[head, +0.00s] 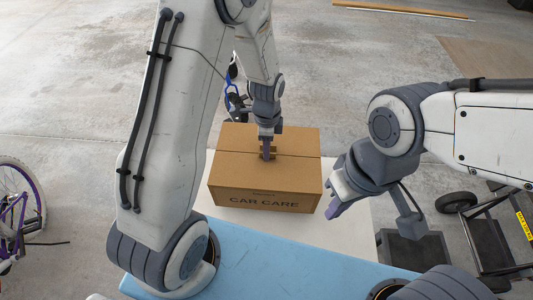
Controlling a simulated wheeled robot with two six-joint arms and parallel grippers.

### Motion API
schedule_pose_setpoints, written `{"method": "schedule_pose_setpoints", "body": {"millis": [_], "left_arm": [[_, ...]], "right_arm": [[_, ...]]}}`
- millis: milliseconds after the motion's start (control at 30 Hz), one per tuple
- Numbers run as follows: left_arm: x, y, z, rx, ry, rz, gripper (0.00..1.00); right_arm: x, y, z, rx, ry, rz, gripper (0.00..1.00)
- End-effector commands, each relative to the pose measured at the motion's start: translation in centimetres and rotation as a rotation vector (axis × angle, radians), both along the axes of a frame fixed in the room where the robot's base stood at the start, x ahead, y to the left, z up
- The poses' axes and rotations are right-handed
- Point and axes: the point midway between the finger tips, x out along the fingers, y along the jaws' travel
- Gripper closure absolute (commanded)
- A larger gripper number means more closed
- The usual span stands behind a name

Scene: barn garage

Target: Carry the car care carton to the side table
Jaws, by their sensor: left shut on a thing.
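The car care carton (265,178) is a brown cardboard box with "CAR CARE" on its near face. It is upright, in the middle of the head view, over a white flat top (348,238) that may be the side table. I cannot tell whether the carton rests on it or hangs just above. My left gripper (267,151) points down at the middle of the carton's top and is shut on the carton there; its fingertips are small and partly hidden. My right gripper (374,212) is open and empty, right of the carton, its fingers apart.
A purple bicycle wheel (22,200) is at the left edge. A black wheeled cart (490,235) stands at the right. A blue item (231,90) is on the floor behind the carton. The concrete floor at the back left is clear.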

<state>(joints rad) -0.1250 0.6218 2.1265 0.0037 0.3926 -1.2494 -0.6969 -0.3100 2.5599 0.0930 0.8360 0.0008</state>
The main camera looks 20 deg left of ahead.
Motion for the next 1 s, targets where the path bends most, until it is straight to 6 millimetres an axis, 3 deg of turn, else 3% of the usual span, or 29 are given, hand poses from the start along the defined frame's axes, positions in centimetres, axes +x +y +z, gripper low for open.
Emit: {"method": "schedule_pose_setpoints", "body": {"millis": [333,667,700,767,1000], "left_arm": [[-0.1,0.1,-3.8,0.000,0.001,0.000,1.00],[0.0,0.0,-4.1,-0.001,-0.002,0.000,1.00],[0.0,0.0,-4.2,0.000,0.000,0.000,0.57],[0.0,0.0,-4.2,0.000,0.000,0.000,0.34],[0.0,0.1,-4.2,0.000,0.000,0.000,0.31]], "right_arm": [[0.0,0.0,1.1,0.000,0.000,0.000,1.00],[0.0,0.0,1.0,0.000,0.000,0.000,1.00],[0.0,0.0,0.9,0.000,0.000,0.000,1.00],[0.0,0.0,1.0,0.000,0.000,0.000,1.00],[0.0,0.0,1.0,0.000,0.000,0.000,1.00]]}}
